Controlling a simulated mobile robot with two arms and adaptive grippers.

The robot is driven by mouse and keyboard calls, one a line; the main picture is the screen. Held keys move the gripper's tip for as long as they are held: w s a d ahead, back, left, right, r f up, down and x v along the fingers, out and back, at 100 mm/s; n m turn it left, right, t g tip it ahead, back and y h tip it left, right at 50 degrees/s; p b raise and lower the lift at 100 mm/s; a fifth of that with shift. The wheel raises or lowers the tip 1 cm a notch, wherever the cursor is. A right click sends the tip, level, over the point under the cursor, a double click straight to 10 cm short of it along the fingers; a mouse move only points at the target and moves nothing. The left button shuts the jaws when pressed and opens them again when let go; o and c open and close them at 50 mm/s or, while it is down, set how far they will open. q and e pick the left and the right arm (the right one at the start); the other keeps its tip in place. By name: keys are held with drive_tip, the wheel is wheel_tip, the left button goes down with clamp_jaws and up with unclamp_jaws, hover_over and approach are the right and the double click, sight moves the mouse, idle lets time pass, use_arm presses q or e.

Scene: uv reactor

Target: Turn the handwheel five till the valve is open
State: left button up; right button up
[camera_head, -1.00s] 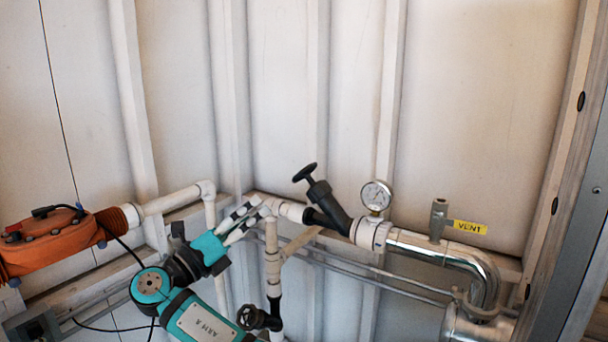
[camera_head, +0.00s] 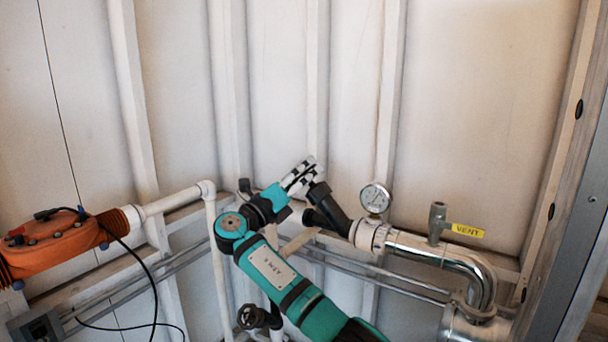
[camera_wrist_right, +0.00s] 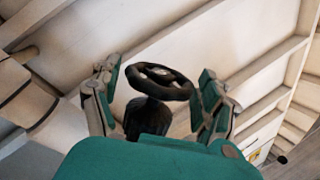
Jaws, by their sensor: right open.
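The black handwheel (camera_wrist_right: 160,82) on its dark stem (camera_wrist_right: 147,116) stands between the two fingers of my right gripper (camera_wrist_right: 158,72) in the right wrist view. The fingers are spread apart on either side of the wheel, and I see a gap at each side. In the head view my right gripper (camera_head: 302,174) covers the wheel. Only the black angled valve body (camera_head: 328,208) shows below the fingers. My left gripper is not in view.
A pressure gauge (camera_head: 375,198) stands just right of the valve, followed by a chrome pipe (camera_head: 440,250) with a yellow VENT tag (camera_head: 467,231). Another dark handwheel (camera_head: 250,316) is lower down, beside my arm. An orange device (camera_head: 55,245) is at the left. The wall above is clear.

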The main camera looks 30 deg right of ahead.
drive_tip(key=shift+w+d+r, duration=0.1)
drive_tip(key=shift+d, duration=0.2)
drive_tip(key=c, duration=0.8)
drive_tip(key=n+t+y+p, duration=0.1)
drive_tip(key=y+p, duration=0.1)
drive_tip(key=p, duration=0.4)
drive_tip(key=r+n+t+y+p, duration=0.1)
drive_tip(key=y+p, duration=0.1)
drive_tip(key=p, duration=0.5)
drive_tip(key=shift+r+n+t+p, duration=0.2)
drive_tip(key=shift+n+t+p, duration=0.1)
drive_tip(key=n+y+p, duration=0.1)
drive_tip(key=y+p, duration=0.1)
drive_tip(key=p, duration=0.3)
drive_tip(key=n+t+y+p, duration=0.1)
drive_tip(key=y+p, duration=0.2)
drive_tip(key=p, duration=0.2)
drive_tip(key=n+y+p, duration=0.1)
drive_tip(key=y+p, duration=0.1)
drive_tip(key=p, duration=0.3)
drive_tip(key=shift+d+f+t+y, duration=0.15)
drive_tip(key=shift+f+t+y, duration=0.1)
drive_tip(key=shift+t+y, duration=0.05)
drive_tip(key=shift+f+n+y+p, duration=0.15)
drive_tip(key=shift+n+y+p, duration=0.4)
drive_tip(key=shift+y, duration=0.15)
drive_tip(key=shift+f+n+y, duration=0.1)
drive_tip(key=shift+n+y, duration=0.25)
drive_tip(key=shift+y, duration=0.75)
drive_tip(key=o, duration=0.8)
